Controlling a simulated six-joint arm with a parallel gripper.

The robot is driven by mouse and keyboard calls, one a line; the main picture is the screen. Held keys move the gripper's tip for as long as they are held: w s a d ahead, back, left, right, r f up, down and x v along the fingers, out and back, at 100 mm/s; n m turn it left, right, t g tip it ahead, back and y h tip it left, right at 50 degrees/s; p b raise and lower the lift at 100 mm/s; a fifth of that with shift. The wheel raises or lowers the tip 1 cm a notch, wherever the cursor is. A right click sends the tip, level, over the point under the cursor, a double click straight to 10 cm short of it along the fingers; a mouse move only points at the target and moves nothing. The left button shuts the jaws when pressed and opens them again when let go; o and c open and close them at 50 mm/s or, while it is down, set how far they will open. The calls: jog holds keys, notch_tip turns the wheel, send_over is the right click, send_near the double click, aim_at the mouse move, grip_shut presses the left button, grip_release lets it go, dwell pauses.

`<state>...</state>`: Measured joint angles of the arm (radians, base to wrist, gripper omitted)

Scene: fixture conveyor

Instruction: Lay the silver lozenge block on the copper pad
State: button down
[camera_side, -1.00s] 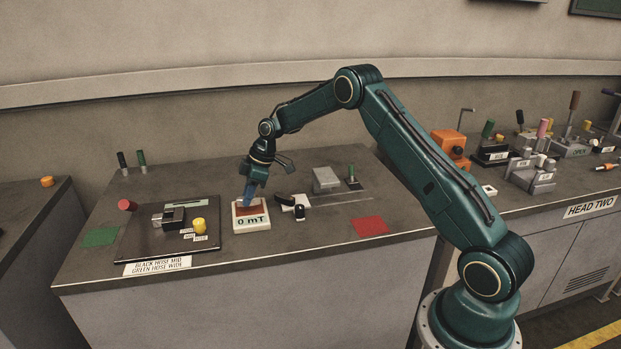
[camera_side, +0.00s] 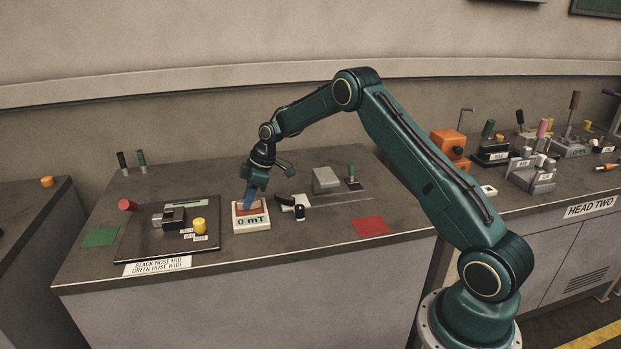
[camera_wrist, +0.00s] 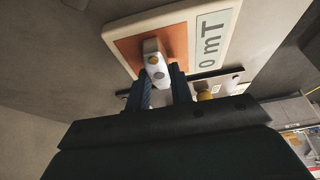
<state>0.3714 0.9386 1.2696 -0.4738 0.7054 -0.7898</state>
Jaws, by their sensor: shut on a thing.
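The copper pad (camera_side: 262,210) is the orange-brown top of a white box whose front display reads 0 mT. It also shows in the wrist view (camera_wrist: 129,48). My gripper (camera_side: 247,205) points down over the left part of this pad. In the wrist view its blue fingers (camera_wrist: 163,78) are shut on the silver lozenge block (camera_wrist: 155,62), a small pale elongated piece with round marks. The block appears over the pad; I cannot tell whether it touches it. In the side view the fingers hide the block.
A dark plate (camera_side: 140,240) with a grey fixture and a yellow knob (camera_side: 199,226) lies left of the box. Black parts (camera_side: 285,199) lie close on its right, with a grey block (camera_side: 326,180) behind. A red mat (camera_side: 370,225) lies front right. Bench between has free room.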

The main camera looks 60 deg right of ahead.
jog(key=c, duration=1.2)
grip_release()
jog(key=shift+o, duration=0.2)
jog(key=v, duration=1.3)
jog(key=shift+s+d+r, duration=0.2)
jog(key=shift+r, duration=0.1)
